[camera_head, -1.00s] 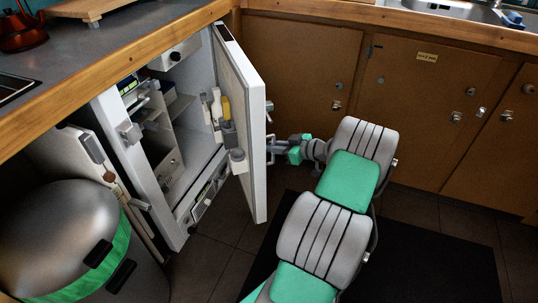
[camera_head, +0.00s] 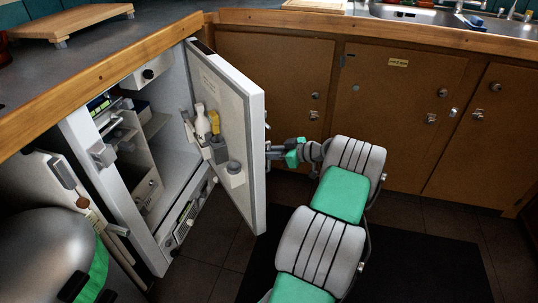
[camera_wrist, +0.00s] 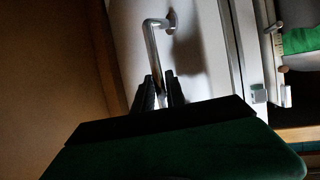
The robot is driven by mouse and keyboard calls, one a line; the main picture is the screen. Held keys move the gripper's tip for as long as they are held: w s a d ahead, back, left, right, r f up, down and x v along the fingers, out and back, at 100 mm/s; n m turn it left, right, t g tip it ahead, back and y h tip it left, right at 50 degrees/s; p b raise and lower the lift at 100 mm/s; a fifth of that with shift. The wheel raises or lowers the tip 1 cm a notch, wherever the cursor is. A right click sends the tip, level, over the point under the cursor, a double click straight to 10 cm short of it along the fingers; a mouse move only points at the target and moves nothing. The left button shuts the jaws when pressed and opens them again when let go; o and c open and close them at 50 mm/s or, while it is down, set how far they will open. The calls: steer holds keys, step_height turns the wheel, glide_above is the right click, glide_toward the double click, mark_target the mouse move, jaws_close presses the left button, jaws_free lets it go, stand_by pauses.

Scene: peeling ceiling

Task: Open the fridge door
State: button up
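The white fridge (camera_head: 132,222) is built in under the counter at the left. Its door (camera_head: 247,185) stands wide open, with bottles and holders on its inner face and the shelves inside exposed. In the head view my gripper (camera_head: 274,149) is at the door's outer side, and the door edge partly hides it. In the wrist view the metal bar handle (camera_wrist: 151,42) stands out from the white door face (camera_wrist: 205,60). The two dark fingers of my gripper (camera_wrist: 160,92) are on either side of the handle bar, closed around it.
Brown cabinets (camera_head: 390,100) stand behind the door, with a gap between. A rounded metal appliance (camera_head: 40,250) is at the lower left. The wooden counter edge (camera_head: 110,75) runs above the fridge. Dark floor (camera_head: 212,262) in front of the fridge is clear.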

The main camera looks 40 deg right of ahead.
steer(key=shift+o, duration=0.5)
steer(key=shift+w, duration=0.1)
steer(key=p+v, duration=0.2)
steer(key=v, duration=0.6)
steer(key=shift+f, duration=0.1)
steer(key=shift+c, duration=0.4)
